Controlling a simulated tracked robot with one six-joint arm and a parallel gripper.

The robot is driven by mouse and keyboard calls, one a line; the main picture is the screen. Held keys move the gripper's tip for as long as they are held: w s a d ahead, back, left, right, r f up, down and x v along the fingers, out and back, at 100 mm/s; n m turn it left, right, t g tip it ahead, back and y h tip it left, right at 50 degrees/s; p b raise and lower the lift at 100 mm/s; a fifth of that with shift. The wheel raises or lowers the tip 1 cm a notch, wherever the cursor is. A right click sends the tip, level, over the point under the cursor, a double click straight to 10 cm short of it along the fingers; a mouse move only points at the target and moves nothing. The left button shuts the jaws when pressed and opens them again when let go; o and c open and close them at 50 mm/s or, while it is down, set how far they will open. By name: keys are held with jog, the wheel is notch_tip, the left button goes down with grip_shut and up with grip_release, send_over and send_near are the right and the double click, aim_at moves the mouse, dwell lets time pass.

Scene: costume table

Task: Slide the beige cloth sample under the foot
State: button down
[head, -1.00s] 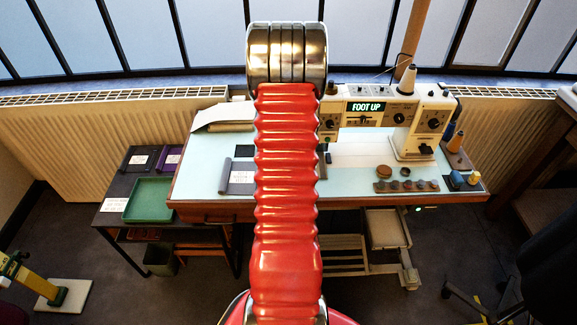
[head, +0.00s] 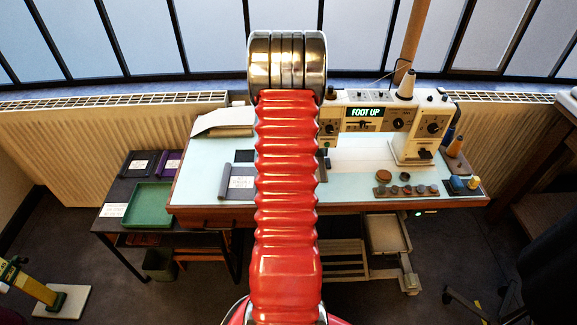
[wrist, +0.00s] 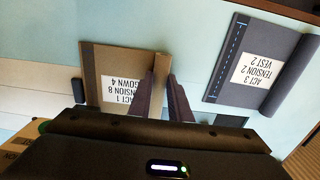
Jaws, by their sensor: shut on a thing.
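The beige cloth sample (wrist: 112,58) lies on the pale table top in the wrist view, with a white label reading ACT 1, TENSION 8, GOWN 4. A raised or rolled edge on its right side stands between the two dark fingers of my gripper (wrist: 165,80), which is shut on it. In the head view my red arm hides the gripper and the beige sample. The sewing machine (head: 408,140) stands at the table's right, its display (head: 365,112) reading FOOT UP. The foot itself is hidden behind my arm.
A grey sample (head: 236,187) with a rolled edge lies left of my arm; it also shows in the wrist view (wrist: 250,45). Several bobbins and spools (head: 405,189) stand at the table's right front. A green tray (head: 148,204) sits on the side table.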

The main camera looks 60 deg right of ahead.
dwell(0.3)
jog(key=c, duration=1.6)
grip_release()
jog(key=shift+o, duration=0.2)
jog(key=shift+r, duration=0.15)
notch_tip(320, 180, up, 14)
jog(key=shift+f, duration=0.25)
